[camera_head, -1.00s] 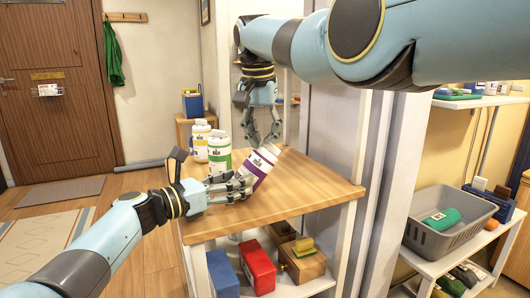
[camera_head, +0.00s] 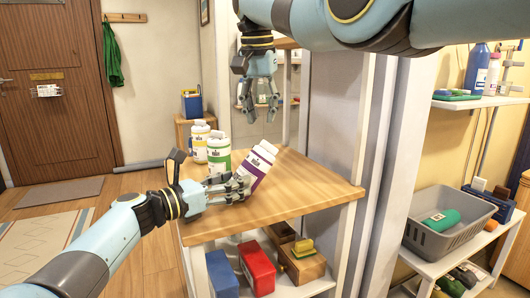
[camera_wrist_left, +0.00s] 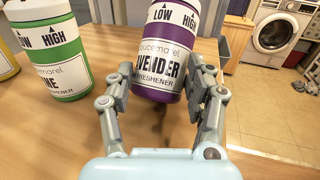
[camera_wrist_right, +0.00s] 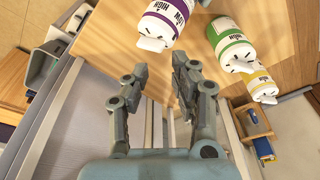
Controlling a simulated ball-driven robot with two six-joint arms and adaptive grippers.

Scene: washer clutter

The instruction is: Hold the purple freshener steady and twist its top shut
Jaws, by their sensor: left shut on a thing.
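The purple freshener (camera_head: 257,168) is a bottle with a purple label and a white top. It leans to the right in the head view, over the wooden tabletop. My left gripper (camera_head: 245,187) is shut on its lower body; the left wrist view shows a finger on each side of the purple freshener (camera_wrist_left: 165,60). My right gripper (camera_head: 259,108) hangs above and behind it, fingers apart and empty. In the right wrist view the purple freshener's white top (camera_wrist_right: 152,42) is beyond the open right gripper (camera_wrist_right: 165,95), apart from it.
A green-labelled bottle (camera_head: 219,155) and a yellow-labelled bottle (camera_head: 200,140) stand left of the purple one on the table (camera_head: 310,185). The table's right side is clear. A grey pillar (camera_head: 385,150) rises at right. A grey basket (camera_head: 450,235) sits on a shelf beyond.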

